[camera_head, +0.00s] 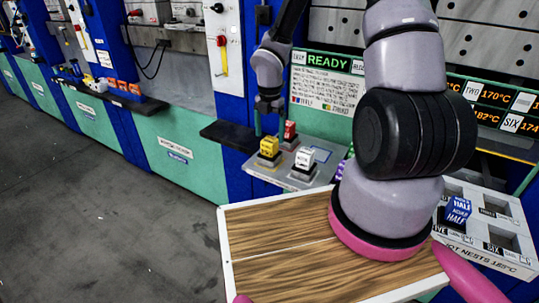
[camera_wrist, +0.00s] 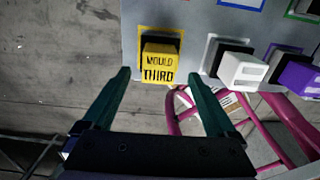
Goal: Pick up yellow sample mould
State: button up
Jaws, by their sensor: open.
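The yellow sample mould (camera_head: 269,147) sits on a grey tray (camera_head: 268,175) in the head view. In the wrist view the mould (camera_wrist: 159,64) reads "MOULD THIRD" and sits in a yellow-outlined dark seat near the tray's edge. My gripper (camera_wrist: 157,77) is open and empty, its dark green fingers to either side of the line to the mould, which shows between and just past the tips. In the head view my gripper (camera_head: 270,118) hangs close above the mould. Whether the fingertips reach down beside the mould I cannot tell.
A white mould (camera_head: 305,157) and a red mould (camera_head: 290,130) stand close by on the tray; a purple one (camera_wrist: 299,77) shows in the wrist view. A white box with a blue "HALF" mould (camera_head: 457,212) is at right. A pink tubular frame (camera_wrist: 215,95) lies below.

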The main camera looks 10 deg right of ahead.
aim_at(270, 140)
jog(key=f, duration=0.5)
jog(key=shift+w+f, duration=0.2)
jog(key=shift+f, duration=0.2)
grip_shut()
